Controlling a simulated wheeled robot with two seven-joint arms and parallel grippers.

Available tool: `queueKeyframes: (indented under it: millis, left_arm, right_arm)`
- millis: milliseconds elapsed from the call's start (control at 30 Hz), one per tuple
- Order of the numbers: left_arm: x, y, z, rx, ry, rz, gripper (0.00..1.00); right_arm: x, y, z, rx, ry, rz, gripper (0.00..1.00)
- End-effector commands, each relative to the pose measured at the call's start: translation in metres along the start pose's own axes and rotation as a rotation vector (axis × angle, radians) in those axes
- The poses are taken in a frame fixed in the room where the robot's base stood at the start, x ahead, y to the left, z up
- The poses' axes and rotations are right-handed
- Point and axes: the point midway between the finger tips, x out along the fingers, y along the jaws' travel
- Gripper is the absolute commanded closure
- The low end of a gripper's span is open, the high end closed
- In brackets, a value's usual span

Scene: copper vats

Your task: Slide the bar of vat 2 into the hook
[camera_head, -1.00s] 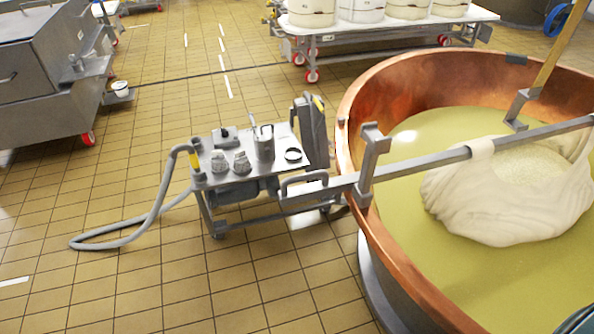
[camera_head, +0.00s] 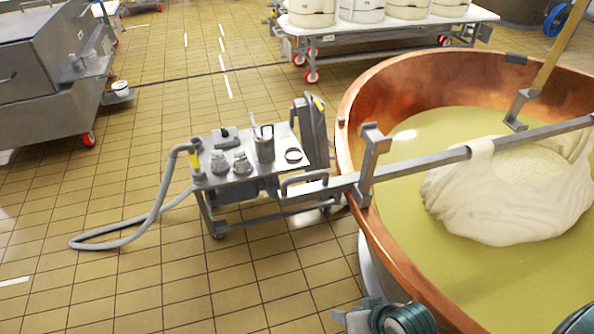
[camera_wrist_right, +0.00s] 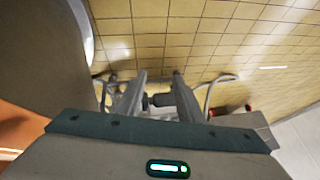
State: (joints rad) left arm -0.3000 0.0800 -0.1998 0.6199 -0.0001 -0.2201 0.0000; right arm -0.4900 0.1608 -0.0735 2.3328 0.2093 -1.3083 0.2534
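The grey metal bar (camera_head: 425,165) crosses the copper vat (camera_head: 350,105), with its looped handle end (camera_head: 305,184) sticking out over the left rim. It lies against an upright grey bracket (camera_head: 371,155) on that rim, which may be the hook. Its far end leaves the picture at the right. A white cloth (camera_head: 480,205) with curd hangs from it. Part of my arm or gripper (camera_head: 385,318) shows at the bottom edge, apart from the bar. In the right wrist view my right gripper (camera_wrist_right: 160,78) has its two fingers apart, with no bar between them.
A steel cart (camera_head: 238,185) with tools and a grey hose (camera_head: 150,215) stands left of the vat, under the handle. A second bracket with a wooden pole (camera_head: 556,50) is at the vat's far right. A white table (camera_head: 390,26) stands behind. Tiled floor at lower left is clear.

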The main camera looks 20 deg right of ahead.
Motion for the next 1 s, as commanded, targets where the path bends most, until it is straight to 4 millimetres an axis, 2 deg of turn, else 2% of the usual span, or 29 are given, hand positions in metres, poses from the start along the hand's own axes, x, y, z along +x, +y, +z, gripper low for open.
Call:
queueKeyframes:
  millis: [33,267,400,600,700,767,1000]
  left_arm:
    - [0.0,0.0,0.0,0.0,0.0,0.0,0.57]
    - [0.0,0.0,0.0,0.0,0.0,0.0,0.57]
    - [0.0,0.0,0.0,0.0,0.0,0.0,0.57]
    - [0.0,0.0,0.0,0.0,0.0,0.0,0.57]
    - [0.0,0.0,0.0,0.0,0.0,0.0,0.57]
    - [0.0,0.0,0.0,0.0,0.0,0.0,0.57]
    - [0.0,0.0,0.0,0.0,0.0,0.0,0.57]
  right_arm:
    - [-0.002,-0.003,-0.015,0.046,0.035,-0.03,0.66]
    - [-0.011,-0.019,-0.086,0.319,0.183,-0.219,0.66]
    - [-0.022,-0.024,-0.143,0.545,0.276,-0.387,0.66]
    - [-0.053,-0.016,-0.229,0.908,0.372,-0.674,0.66]
    - [-0.065,-0.01,-0.253,1.02,0.391,-0.768,0.66]
    - [-0.069,-0.008,-0.261,1.058,0.395,-0.801,0.66]
    - [-0.072,-0.006,-0.266,1.087,0.397,-0.825,0.66]
